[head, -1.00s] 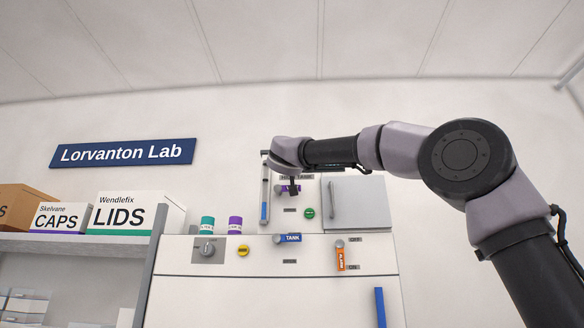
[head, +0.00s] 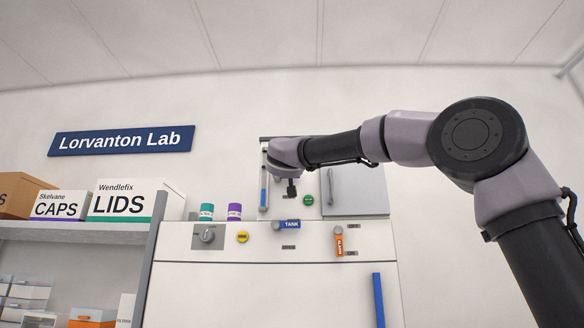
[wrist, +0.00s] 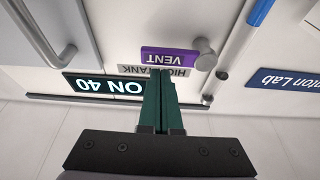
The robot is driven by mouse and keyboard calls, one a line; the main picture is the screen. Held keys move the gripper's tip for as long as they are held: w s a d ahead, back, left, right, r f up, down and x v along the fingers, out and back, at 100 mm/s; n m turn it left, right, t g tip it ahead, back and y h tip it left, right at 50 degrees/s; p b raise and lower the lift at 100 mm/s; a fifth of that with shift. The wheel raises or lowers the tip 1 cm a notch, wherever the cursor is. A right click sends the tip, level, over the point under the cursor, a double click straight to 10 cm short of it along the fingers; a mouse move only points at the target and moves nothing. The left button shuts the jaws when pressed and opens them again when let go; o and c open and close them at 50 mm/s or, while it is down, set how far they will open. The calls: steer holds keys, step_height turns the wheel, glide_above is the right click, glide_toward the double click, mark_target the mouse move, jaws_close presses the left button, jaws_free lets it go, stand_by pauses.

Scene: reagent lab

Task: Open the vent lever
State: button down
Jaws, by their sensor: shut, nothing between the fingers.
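The vent lever (wrist: 168,56) is a purple bar marked VENT, upside down in the wrist view. It lies almost level in that picture, with a round grey pivot knob (wrist: 204,54) at its right end. My gripper (wrist: 160,73) has dark green fingers shut together with nothing between them. In the wrist picture their tips appear just below the lever, over the grey label beside it; whether they touch anything I cannot tell. In the head view my gripper (head: 291,192) is in front of the panel, and the lever is hidden behind my arm's end.
A blue TANK lever (head: 290,224) and an orange ALARM lever (head: 339,243) sit lower on the panel. A cabinet door with a bar handle (head: 331,187) is to the right, and a vertical blue-and-white tube (head: 264,188) to the left. A lit display (wrist: 105,85) is near the fingers.

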mark_target(281, 188)
steer(key=shift+d+f+m+h, duration=0.1)
steer(key=shift+f+m+h, duration=0.2)
steer(key=shift+m, duration=0.35)
steer(key=shift+f+m+h, duration=0.15)
steer(key=shift+m+h, duration=0.25)
steer(key=shift+m, duration=0.25)
steer(key=shift+a+f+m+g+h, duration=0.65)
steer(key=shift+f+m+g, duration=0.3)
steer(key=shift+m, duration=2.2)
steer(key=shift+a+f+m+g+h, duration=0.55)
steer(key=shift+f+m+g+h, duration=0.35)
steer(key=shift+m, duration=2.3)
steer(key=shift+a+f+m+g+h, duration=0.6)
steer(key=shift+f+m, duration=0.5)
steer(key=shift+m, duration=2.05)
